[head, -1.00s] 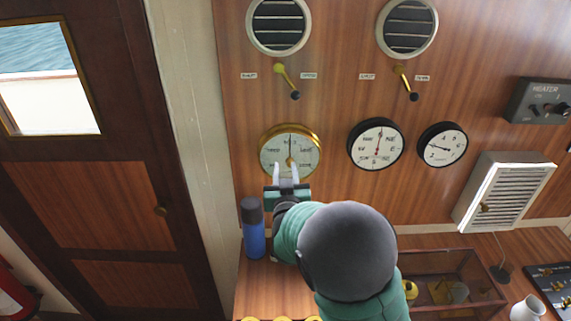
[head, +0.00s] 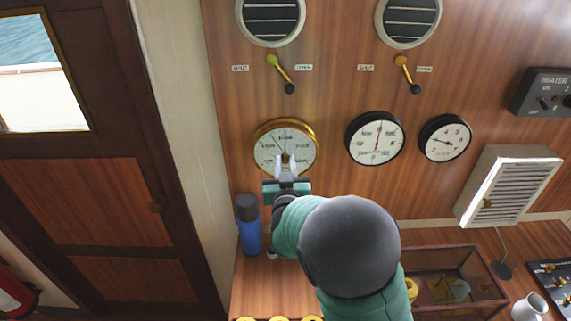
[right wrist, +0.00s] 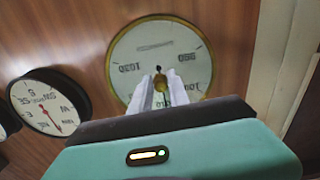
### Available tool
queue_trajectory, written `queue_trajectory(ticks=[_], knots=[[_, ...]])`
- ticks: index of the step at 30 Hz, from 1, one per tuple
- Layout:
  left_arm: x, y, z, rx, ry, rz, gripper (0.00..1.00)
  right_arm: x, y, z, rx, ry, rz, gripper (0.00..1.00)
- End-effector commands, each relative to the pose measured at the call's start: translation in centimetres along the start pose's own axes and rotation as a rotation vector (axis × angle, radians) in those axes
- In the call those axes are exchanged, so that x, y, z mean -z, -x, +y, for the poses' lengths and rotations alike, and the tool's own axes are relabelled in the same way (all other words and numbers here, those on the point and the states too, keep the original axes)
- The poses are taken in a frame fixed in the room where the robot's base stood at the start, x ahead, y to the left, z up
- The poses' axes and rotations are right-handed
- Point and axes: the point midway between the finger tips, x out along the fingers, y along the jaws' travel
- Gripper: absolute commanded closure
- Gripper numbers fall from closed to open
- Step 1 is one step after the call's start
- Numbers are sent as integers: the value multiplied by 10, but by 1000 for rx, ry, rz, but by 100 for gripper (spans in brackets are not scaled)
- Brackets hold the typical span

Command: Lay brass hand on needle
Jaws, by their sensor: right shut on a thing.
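The barometer (head: 261,150) is a round white dial with a brass rim on the wood wall, left of two black-rimmed dials. A dark needle (head: 285,137) points nearly straight up on it. A second thin line seems to lean up and left of the needle; I cannot tell surely that it is the brass hand. My right gripper (head: 285,166) is at the dial's lower middle. In the right wrist view its pale fingers (right wrist: 162,90) are shut on a small brass knob (right wrist: 160,80) at the dial's centre. The fingers hide part of the dial face. My left gripper is out of view.
Two black-rimmed dials (head: 375,138) (head: 444,138) are to the right. Two vents with brass levers (head: 281,73) (head: 407,74) are above. A blue flask (head: 249,226) stands close below the gripper. A glass case (head: 450,251) sits on the counter at the right.

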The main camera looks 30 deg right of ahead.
Motion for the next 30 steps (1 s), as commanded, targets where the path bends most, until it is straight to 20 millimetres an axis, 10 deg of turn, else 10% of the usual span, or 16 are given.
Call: queue_trajectory(ticks=[27,28,30], knots=[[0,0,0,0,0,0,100,0,1,0,-1,0,1,100],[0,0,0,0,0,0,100,0,1,0,0,0,1,76],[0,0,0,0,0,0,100,0,1,0,0,0,1,67]])
